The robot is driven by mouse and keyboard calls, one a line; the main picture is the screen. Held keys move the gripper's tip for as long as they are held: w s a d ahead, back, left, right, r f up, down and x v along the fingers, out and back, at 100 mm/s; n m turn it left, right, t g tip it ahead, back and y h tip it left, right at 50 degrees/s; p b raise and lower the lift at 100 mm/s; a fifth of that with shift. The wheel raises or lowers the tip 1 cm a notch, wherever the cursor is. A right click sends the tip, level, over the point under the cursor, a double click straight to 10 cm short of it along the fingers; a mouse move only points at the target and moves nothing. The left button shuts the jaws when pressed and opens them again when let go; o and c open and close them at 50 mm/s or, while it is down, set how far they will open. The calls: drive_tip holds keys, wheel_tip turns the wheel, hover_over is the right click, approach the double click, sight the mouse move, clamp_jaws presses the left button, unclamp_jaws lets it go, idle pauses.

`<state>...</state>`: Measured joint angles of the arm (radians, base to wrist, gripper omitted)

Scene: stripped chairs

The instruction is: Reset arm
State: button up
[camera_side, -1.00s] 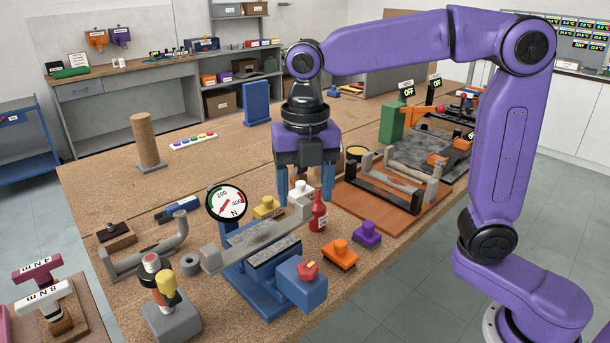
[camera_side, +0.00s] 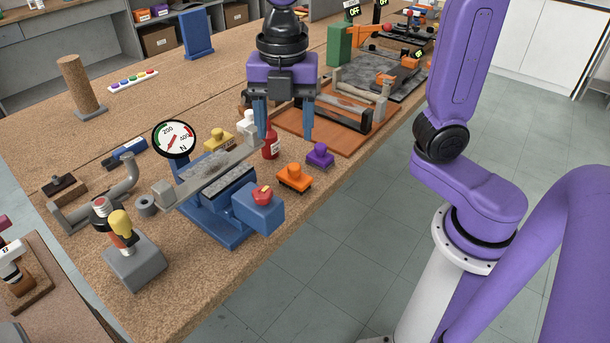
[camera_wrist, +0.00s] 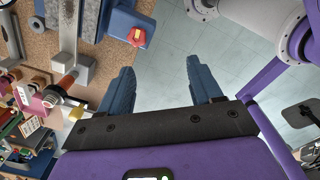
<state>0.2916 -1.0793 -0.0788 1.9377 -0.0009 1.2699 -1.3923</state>
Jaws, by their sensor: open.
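My gripper (camera_side: 285,137) points down with its two blue fingers apart and nothing between them. In the side view it shows behind the red bottle (camera_side: 271,146) and above the purple knob block (camera_side: 319,155); how high it hangs is hard to judge. In the wrist view my gripper (camera_wrist: 160,68) is open, with pale floor tiles beyond its fingers. The bench edge lies to the left of the fingers there.
The blue vise-like fixture (camera_side: 216,197) with a round force dial (camera_side: 174,139) stands on the bench (camera_side: 190,283). Nearby are an orange knob block (camera_side: 294,178), a yellow one (camera_side: 218,138) and a wooden tray (camera_side: 308,128). Open floor (camera_side: 345,245) lies right of the bench.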

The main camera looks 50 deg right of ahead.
drive_tip(key=s+d+f+m, duration=0.4)
drive_tip(key=s+d+m, duration=0.1)
drive_tip(key=s, duration=0.3)
drive_tip(key=s+d+f+m, duration=0.5)
drive_tip(key=s+m, duration=0.2)
drive_tip(key=shift+s, duration=0.35)
wheel_tip(320, 180, up, 12)
drive_tip(key=m, duration=1.2)
hover_over(262, 192)
wheel_tip(262, 192, down, 17)
drive_tip(key=shift+f, duration=0.1)
drive_tip(key=c, duration=1)
